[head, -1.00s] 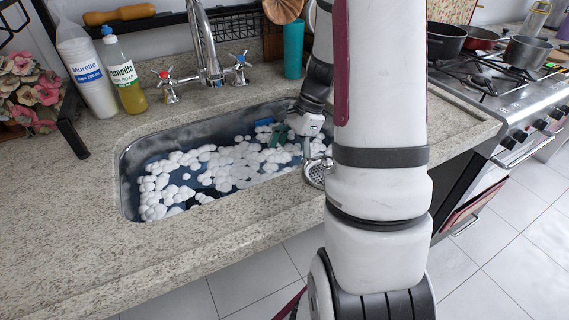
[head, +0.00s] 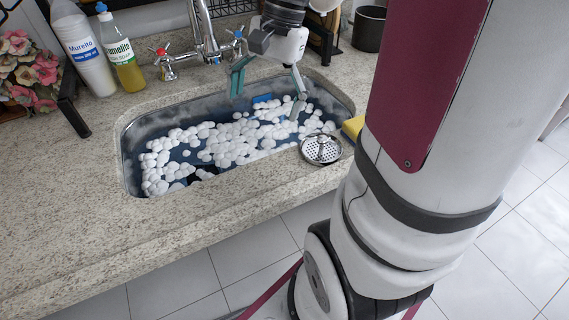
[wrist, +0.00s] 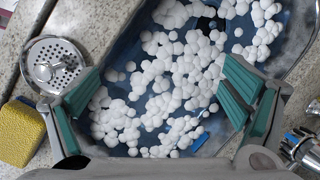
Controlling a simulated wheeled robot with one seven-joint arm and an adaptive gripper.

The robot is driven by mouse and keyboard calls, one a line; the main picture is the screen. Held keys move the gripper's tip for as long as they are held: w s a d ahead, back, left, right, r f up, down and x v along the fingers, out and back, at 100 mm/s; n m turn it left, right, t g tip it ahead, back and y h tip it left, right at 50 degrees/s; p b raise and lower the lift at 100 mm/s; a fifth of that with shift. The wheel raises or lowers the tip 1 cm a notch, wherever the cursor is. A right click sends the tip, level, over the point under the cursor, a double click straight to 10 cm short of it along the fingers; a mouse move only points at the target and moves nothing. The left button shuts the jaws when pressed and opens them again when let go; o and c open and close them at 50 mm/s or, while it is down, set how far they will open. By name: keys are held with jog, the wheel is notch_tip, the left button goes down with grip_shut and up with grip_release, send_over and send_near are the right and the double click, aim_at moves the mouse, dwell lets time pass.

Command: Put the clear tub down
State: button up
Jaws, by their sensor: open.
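My gripper (head: 268,86) is open above the far right part of the sink, with its teal finger pads spread wide. In the wrist view my gripper (wrist: 158,98) has nothing between its fingers but the view down to the foam. The sink (head: 128,165) holds dark blue water with clumps of white foam (head: 235,142); its foam also fills the middle of the wrist view (wrist: 165,75). I cannot make out a clear tub in either view; whether one lies under the foam or behind my arm cannot be told.
A metal strainer (head: 321,149) lies on the counter at the sink's right, with a yellow sponge (head: 353,128) beside it. The front left counter (head: 70,215) is clear.

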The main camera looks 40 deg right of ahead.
jog(key=s+a+r+n+h, duration=0.1)
jog(key=s+a+n, duration=0.4)
jog(key=s, duration=0.3)
jog(key=s+a+r+n+h, duration=0.2)
jog(key=s+a+n, duration=0.4)
jog(key=s+n, duration=0.2)
jog(key=shift+s+n+t, duration=0.3)
jog(key=shift+s+t, duration=0.1)
jog(key=shift+s, duration=0.1)
notch_tip(320, 180, up, 15)
jog(key=t+p, duration=0.2)
jog(key=p, duration=1.1)
jog(key=shift+t, duration=0.4)
